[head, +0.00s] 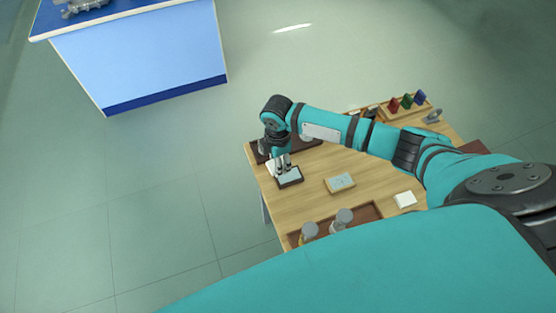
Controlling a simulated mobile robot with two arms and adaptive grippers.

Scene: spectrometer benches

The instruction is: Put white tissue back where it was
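My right gripper (284,171) points down at the left end of the wooden table (317,205), just over a small dark-rimmed tray (291,182) with a pale inside. A white piece (270,169), possibly the white tissue, shows at the left of the fingers, partly hidden by them. I cannot tell if the fingers touch it or hold anything. My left gripper is out of view.
A tan box with a pale top (341,182) lies mid-table. Two clear-topped bottles (344,217) stand in a brown tray (367,211) at the near edge. A rack with red, green and blue pieces (408,102) is at the back. A blue bench (140,55) stands apart, upper left.

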